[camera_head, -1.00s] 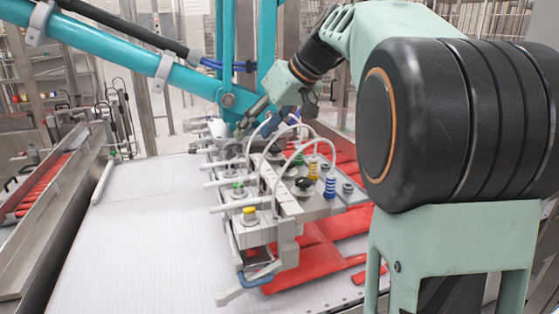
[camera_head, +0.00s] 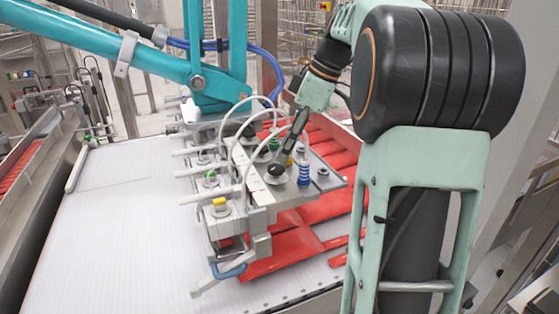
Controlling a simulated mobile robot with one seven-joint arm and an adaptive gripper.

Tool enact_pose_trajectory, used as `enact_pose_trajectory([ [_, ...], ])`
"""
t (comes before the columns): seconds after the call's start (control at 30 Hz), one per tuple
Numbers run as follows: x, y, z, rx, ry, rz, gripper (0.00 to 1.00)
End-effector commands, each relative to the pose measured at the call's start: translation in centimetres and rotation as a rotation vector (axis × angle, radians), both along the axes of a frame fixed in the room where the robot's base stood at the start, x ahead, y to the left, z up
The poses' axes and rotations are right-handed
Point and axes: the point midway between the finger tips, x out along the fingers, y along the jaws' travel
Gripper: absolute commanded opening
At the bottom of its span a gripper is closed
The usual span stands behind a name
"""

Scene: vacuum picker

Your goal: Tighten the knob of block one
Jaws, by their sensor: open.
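The vacuum picker (camera_head: 262,203) is a grey metal frame with several blocks over the white belt. I cannot tell whether the fingers touch the knob. The gripper partly hides the blocks behind. No number shows on the blocks.
Clear hoses (camera_head: 240,130) arch over the picker close to my gripper. The picker's teal arm (camera_head: 130,55) and blue hoses stand behind. Red packs (camera_head: 290,247) lie under and beside the picker. The white belt (camera_head: 110,235) is clear at the left.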

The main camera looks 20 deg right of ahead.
Motion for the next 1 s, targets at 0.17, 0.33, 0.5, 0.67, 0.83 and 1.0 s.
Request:
enact_pose_trajectory([
  [0.17,0.6,1.1,-2.8,0.001,0.002,0.002,0.47],
  [0.33,1.0,1.5,-4.2,0.0,0.0,0.001,0.47],
  [0.5,1.1,1.6,-4.5,0.0,-0.002,0.001,0.47],
  [0.67,1.1,1.6,-4.5,0.0,-0.002,0.001,0.47],
  [0.83,1.1,1.6,-4.5,0.0,-0.001,0.0,0.28],
  [1.0,1.1,1.6,-4.5,0.0,-0.001,0.0,0.1],
])
